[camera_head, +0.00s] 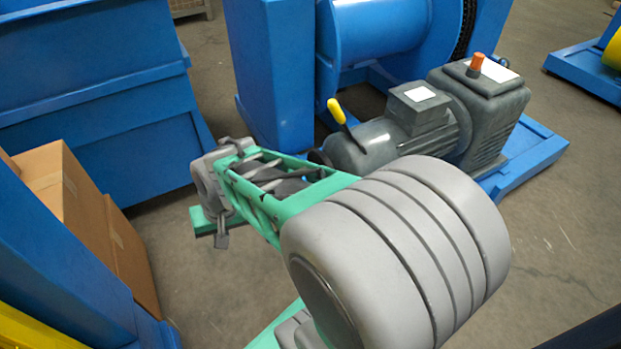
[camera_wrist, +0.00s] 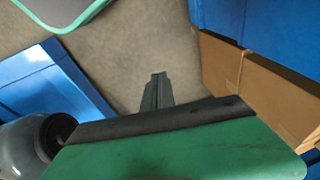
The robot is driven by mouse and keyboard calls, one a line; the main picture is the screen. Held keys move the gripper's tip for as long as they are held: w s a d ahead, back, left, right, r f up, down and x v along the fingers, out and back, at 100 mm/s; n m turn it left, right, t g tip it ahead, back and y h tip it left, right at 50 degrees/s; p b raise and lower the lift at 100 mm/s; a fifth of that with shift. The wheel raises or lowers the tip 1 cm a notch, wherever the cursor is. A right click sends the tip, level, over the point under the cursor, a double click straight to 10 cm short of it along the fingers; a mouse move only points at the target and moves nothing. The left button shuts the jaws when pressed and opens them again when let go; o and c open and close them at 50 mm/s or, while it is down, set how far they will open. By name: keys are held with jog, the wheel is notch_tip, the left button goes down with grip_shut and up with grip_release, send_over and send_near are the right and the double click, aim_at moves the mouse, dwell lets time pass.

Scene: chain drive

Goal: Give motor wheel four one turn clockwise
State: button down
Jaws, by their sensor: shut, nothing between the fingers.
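A dark grey motor (camera_head: 375,145) with a yellow-handled lever (camera_head: 337,110) lies on a blue base in the head view. A small dark round part, probably the motor wheel (camera_head: 317,158), is at its left end, partly hidden behind my arm. In the wrist view the motor (camera_wrist: 18,145) and dark wheel (camera_wrist: 55,134) are at the lower left, partly cut off. No number four is readable. My gripper (camera_head: 221,243) points down, left of the motor and apart from it. In the wrist view my gripper (camera_wrist: 158,76) is shut and empty over bare floor.
Cardboard boxes (camera_head: 75,200) and a blue cabinet (camera_head: 85,85) stand at the left. A large blue drum machine (camera_head: 375,35) stands behind the motor. A grey gearbox (camera_head: 490,105) with an orange knob adjoins the motor. Bare floor (camera_head: 165,245) lies under my gripper.

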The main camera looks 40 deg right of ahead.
jog(key=w+d+f+m+t+y+p, duration=0.1)
jog(key=w+d+f+m+t+p, duration=0.1)
jog(key=w+d+f+m, duration=0.35)
jog(key=w+d+f+m+t+y+p, duration=0.1)
jog(key=w+d+f+m+t+p, duration=0.1)
jog(key=w+d+m, duration=0.45)
jog(key=s+d+f+m+t+h+p, duration=0.25)
jog(key=s+d+f+m, duration=0.2)
jog(key=d+m, duration=0.65)
jog(key=s+d+f+m+t+h+p, duration=0.1)
jog(key=s+d+f+m+t+h, duration=0.3)
jog(key=d+m, duration=0.65)
jog(key=w+f+m+g+b, duration=0.1)
jog(key=w+f+m+b, duration=0.1)
jog(key=w+f+b, duration=0.35)
jog(key=w+r+p, duration=0.2)
jog(key=w+r, duration=0.1)
jog(key=shift+w+d+r, duration=0.25)
jog(key=shift+d, duration=0.1)
